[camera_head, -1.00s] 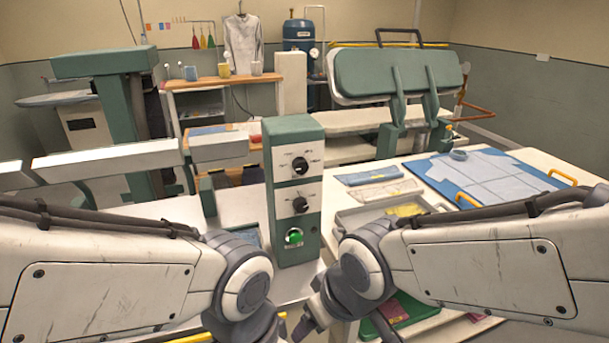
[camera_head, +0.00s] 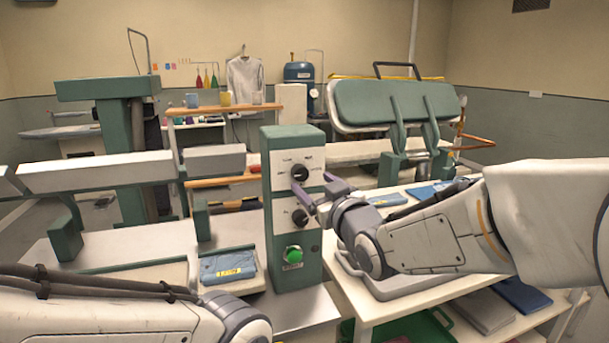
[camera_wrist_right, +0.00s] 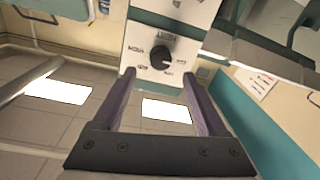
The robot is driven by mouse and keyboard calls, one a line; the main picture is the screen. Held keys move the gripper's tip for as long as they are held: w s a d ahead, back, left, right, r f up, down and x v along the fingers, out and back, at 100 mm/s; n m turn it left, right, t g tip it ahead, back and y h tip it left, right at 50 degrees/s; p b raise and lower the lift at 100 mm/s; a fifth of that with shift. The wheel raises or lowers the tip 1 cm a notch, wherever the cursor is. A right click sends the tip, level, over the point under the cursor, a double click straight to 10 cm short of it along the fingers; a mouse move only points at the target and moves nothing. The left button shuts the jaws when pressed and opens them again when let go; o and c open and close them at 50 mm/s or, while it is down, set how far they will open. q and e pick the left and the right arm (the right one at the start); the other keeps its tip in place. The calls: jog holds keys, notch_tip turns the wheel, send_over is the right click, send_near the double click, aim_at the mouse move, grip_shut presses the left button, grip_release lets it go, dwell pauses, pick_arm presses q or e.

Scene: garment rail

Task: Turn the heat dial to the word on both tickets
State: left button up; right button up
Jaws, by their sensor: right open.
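A green control box (camera_head: 311,235) stands in the middle of the head view. Its white front carries an upper dial (camera_head: 300,172) and a lower dial (camera_head: 300,217), both black. My right gripper (camera_head: 314,185) is open, its purple fingers in front of the dials. In the right wrist view, a black dial (camera_wrist_right: 160,57) with words around it lies beyond and between the open fingertips (camera_wrist_right: 158,75); it looks untouched. My left gripper is out of view.
A green button (camera_head: 293,253) sits below the dials. A green-padded press (camera_head: 395,104) stands behind at right. The white table (camera_head: 355,310) and a green tray (camera_head: 440,322) are at lower right. The long press arm (camera_head: 95,173) is at left.

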aim_at(302, 174)
jog(key=shift+p+x, duration=0.6)
jog(key=shift+x, duration=2.2)
grip_shut()
